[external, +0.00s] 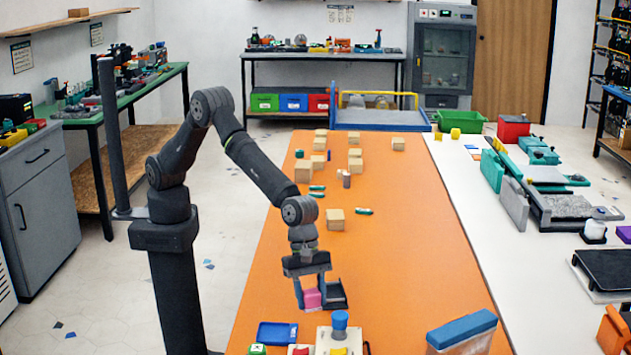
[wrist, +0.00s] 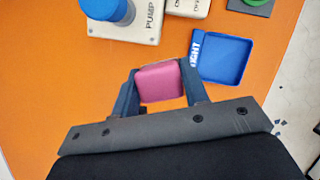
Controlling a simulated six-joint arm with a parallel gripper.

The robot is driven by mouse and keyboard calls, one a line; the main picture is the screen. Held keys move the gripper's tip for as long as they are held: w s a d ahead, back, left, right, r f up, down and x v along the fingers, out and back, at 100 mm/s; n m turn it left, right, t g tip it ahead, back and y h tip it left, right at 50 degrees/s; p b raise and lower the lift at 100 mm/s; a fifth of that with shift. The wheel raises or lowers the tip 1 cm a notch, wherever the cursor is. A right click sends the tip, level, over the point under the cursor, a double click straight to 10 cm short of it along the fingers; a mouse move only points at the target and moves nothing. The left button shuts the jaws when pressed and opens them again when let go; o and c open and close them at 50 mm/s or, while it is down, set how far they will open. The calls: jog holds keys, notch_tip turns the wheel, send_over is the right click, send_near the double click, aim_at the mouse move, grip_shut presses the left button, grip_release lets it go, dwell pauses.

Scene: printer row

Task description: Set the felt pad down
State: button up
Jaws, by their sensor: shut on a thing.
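My gripper (external: 311,289) is shut on a pink pad (external: 312,298), which I take to be the felt pad. In the wrist view my gripper's two dark blue fingers (wrist: 158,88) hold the pink pad (wrist: 160,82) from both sides. The pad is over the orange table; I cannot tell whether its underside touches the surface. A small blue tray (wrist: 225,60) with partly readable lettering ending in "IGHT" lies empty beside the gripper in the wrist view. It also shows at the front left of the external view (external: 277,333).
A beige box with a blue knob (external: 340,320), marked PUMP (wrist: 125,25), stands close by. Several wooden blocks (external: 336,219) stand farther back. A blue-topped bin (external: 461,330) is at front right. The orange table's right middle (external: 420,230) is clear.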

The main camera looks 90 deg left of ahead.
jog(key=w+f, duration=0.1)
jog(key=w+a+f, duration=0.1)
jog(key=w, duration=0.1)
jog(key=w+f, duration=0.1)
jog(key=shift+w+a, duration=0.3)
jog(key=shift+w, duration=0.05)
jog(key=shift+f, duration=2.05)
jog(key=o, duration=1)
jog(key=shift+f, duration=0.15)
jog(key=shift+c, duration=0.2)
jog(key=v, duration=1.2)
